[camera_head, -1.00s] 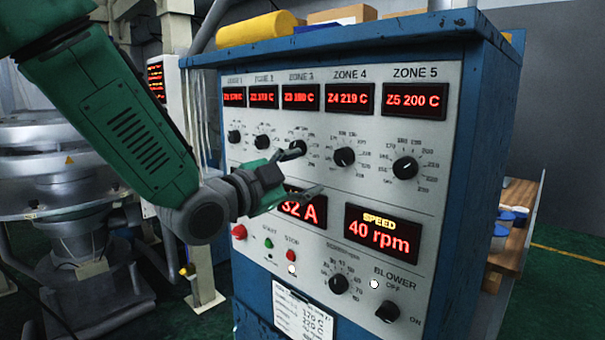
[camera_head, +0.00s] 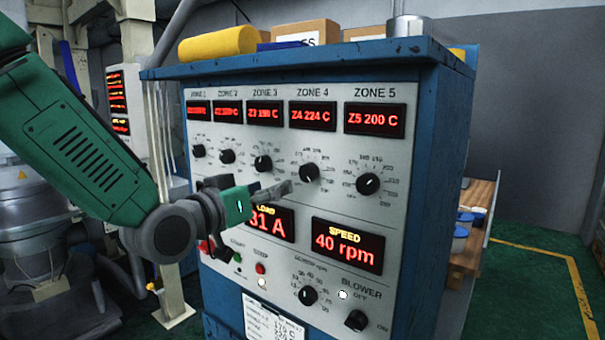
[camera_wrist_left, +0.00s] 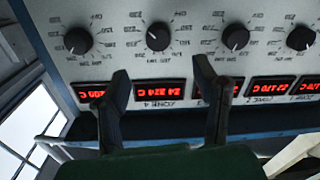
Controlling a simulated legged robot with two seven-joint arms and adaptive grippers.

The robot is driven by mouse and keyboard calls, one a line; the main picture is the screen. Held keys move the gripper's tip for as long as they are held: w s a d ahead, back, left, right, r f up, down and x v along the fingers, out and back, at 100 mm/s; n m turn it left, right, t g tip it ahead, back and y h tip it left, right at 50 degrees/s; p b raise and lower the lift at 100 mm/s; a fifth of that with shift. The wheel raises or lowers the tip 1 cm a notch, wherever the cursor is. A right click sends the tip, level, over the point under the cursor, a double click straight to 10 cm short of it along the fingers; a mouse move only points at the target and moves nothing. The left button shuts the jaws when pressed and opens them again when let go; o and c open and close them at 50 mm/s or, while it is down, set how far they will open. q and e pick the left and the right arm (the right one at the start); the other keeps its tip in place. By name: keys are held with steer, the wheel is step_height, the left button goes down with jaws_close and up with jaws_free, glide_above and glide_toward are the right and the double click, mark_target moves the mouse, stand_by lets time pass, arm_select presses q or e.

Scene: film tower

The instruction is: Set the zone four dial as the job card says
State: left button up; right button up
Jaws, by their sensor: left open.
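The zone four dial (camera_head: 309,173) is a black knob with a white mark, below the red Z4 display (camera_head: 313,116), which reads 224 C. It also shows in the upside-down left wrist view (camera_wrist_left: 158,36). My left gripper (camera_head: 268,190) is open and empty in front of the panel, just left of and below this dial. In the left wrist view its two fingers (camera_wrist_left: 162,74) point toward the dial, apart from it, with the dial lying between their lines. The job card (camera_head: 272,322) is low on the panel, cut off by the frame edge; its lines are hard to read.
The zone three dial (camera_head: 263,163) and zone five dial (camera_head: 368,184) flank the zone four dial closely. Below are the speed display (camera_head: 348,245), the speed dial (camera_head: 308,295) and the blower switch (camera_head: 356,320). A yellow roll (camera_head: 218,46) and boxes sit on the cabinet top.

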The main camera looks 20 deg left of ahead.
mark_target(305, 175)
arm_select(q)
steer(key=p+x, duration=0.1)
steer(key=x, duration=0.9)
steer(key=shift+d+p, duration=0.2)
steer(key=shift+p, duration=0.1)
steer(key=shift+w+d, duration=0.1)
steer(key=shift+w, duration=0.45)
steer(key=c, duration=1.1)
